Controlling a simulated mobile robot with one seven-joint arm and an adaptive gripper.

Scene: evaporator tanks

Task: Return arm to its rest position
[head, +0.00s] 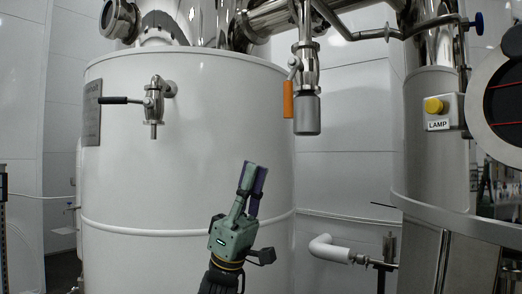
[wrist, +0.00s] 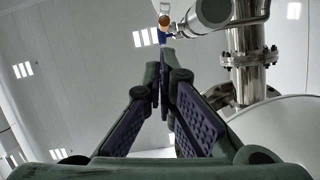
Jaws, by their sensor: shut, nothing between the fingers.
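My gripper (head: 254,166) is raised in front of the large white tank (head: 190,190), near the middle of the head view. Its green and purple fingers point up and are shut with nothing between them. In the wrist view the fingers of my gripper (wrist: 163,70) meet near the middle, pointing toward the ceiling. I cannot tell the gap between the gripper and the tank wall.
A tap with a black lever (head: 115,100) juts from the tank. A valve with an orange handle (head: 288,100) hangs above right. A yellow lamp button (head: 433,106) and a white pipe elbow (head: 328,249) are at the right. Steel pipes (wrist: 247,60) show overhead.

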